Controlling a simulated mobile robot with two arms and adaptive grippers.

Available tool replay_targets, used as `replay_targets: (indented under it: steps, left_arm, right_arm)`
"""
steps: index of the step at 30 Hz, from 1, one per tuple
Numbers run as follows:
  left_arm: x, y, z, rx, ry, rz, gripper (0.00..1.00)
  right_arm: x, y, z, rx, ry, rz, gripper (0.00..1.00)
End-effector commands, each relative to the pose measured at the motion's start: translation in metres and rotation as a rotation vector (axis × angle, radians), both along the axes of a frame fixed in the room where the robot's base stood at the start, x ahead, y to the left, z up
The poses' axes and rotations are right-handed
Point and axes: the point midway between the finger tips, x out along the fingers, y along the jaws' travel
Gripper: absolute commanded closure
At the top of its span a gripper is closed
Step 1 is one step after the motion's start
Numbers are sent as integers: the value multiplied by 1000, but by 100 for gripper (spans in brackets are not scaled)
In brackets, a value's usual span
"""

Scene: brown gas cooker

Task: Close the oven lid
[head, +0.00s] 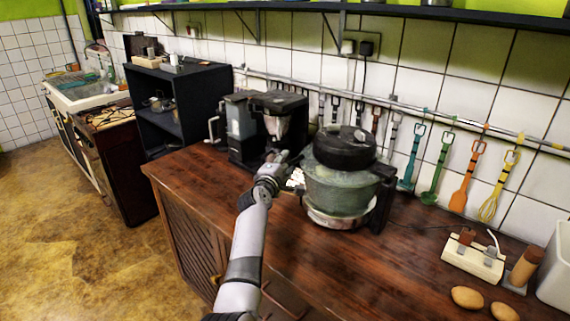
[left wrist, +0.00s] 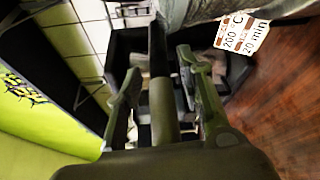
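A round countertop oven with a greenish glass bowl (head: 342,187) stands on the wooden counter. Its black domed lid (head: 345,147) rests over the bowl; I cannot tell whether it is fully seated. My left gripper (head: 281,160) is just left of the bowl, beside a white tag (head: 296,178). In the left wrist view the gripper's fingers (left wrist: 160,66) are apart. A dark bar shows between them, and I cannot tell whether it belongs to the gripper. The tag (left wrist: 243,34) there reads 200 °C, 20 min. My right gripper is not in view.
A black coffee machine (head: 277,118) stands behind my left gripper. Colourful utensils (head: 435,165) hang on the tiled wall. A socket block (head: 473,258) and brown eggs (head: 467,297) lie at right. A brown cooker (head: 125,160) stands at left. The counter's front middle is clear.

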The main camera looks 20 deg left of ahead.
Motion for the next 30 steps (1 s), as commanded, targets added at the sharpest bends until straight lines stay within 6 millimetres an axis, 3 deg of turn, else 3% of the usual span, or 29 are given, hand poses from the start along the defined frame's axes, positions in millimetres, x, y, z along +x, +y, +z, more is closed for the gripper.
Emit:
replay_targets:
  steps: [9, 22, 30]
  left_arm:
    - [-6, -1, 0, 1, 1, 0, 65]
    - [-59, -4, 3, 1, 1, 1, 65]
    - [-74, -5, 5, 0, 0, 1, 65]
  right_arm:
    - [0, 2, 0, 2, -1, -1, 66]
    - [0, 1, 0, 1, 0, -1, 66]
    - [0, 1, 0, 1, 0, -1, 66]
